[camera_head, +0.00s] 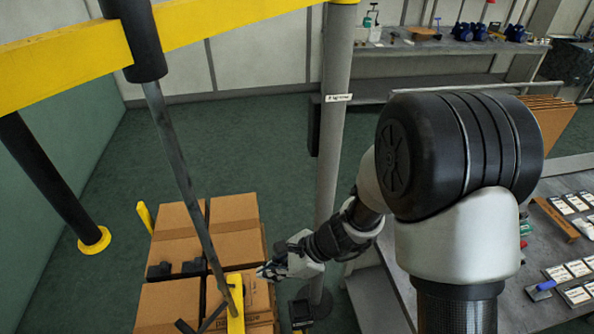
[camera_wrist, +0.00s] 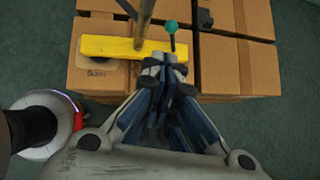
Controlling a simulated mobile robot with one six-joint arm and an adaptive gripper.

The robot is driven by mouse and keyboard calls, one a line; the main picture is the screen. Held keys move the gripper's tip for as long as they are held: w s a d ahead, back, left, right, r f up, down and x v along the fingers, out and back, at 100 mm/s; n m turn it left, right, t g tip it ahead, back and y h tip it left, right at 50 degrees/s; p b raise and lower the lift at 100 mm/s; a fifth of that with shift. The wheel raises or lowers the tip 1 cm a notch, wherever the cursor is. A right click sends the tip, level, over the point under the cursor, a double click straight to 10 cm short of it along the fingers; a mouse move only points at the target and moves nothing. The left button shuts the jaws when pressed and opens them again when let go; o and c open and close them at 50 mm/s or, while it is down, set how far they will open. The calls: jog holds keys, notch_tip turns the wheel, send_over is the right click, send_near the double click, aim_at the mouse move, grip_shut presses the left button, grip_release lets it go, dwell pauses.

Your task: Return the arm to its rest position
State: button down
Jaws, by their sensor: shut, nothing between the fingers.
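My gripper (camera_head: 268,271) is low in the middle of the head view, at the end of my outstretched arm, just above the right side of the stacked cardboard boxes (camera_head: 178,218). In the wrist view my gripper (camera_wrist: 164,72) has its fingers together with nothing held. A yellow bar (camera_wrist: 112,48) and a teal knob (camera_wrist: 171,27) on a thin stem lie just beyond the fingertips. I cannot tell whether the fingers touch them. My upper arm fills the right of the head view.
A grey hanging rod (camera_head: 185,180) comes down from a yellow beam (camera_head: 65,62) to the boxes. A grey post (camera_head: 334,150) stands close behind my forearm. A workbench (camera_head: 515,292) with cards is at right; another bench (camera_head: 440,48) is at the back. Green floor (camera_head: 115,170) is clear at left.

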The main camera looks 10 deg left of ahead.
jog(key=s+d+r+n+t+h+b, duration=0.1)
jog(key=s+d+r+n, duration=0.25)
jog(key=r, duration=0.35)
jog(key=s+d+r+n+h, duration=0.1)
jog(key=s+d+r+n, duration=0.1)
jog(key=d+r+n, duration=0.35)
jog(key=s+d+r+n+t+h, duration=0.2)
jog(key=s+d+r+n+h, duration=0.1)
jog(key=d, duration=0.5)
jog(key=s+d+r+n+t+h+b, duration=0.1)
jog(key=s+d+r+n+t+h, duration=0.1)
jog(key=s+d, duration=0.4)
notch_tip(320, 180, up, 2)
jog(key=shift+d+r+n+h, duration=0.15)
jog(key=shift+d+n+h, duration=0.55)
jog(key=shift+d+n, duration=0.45)
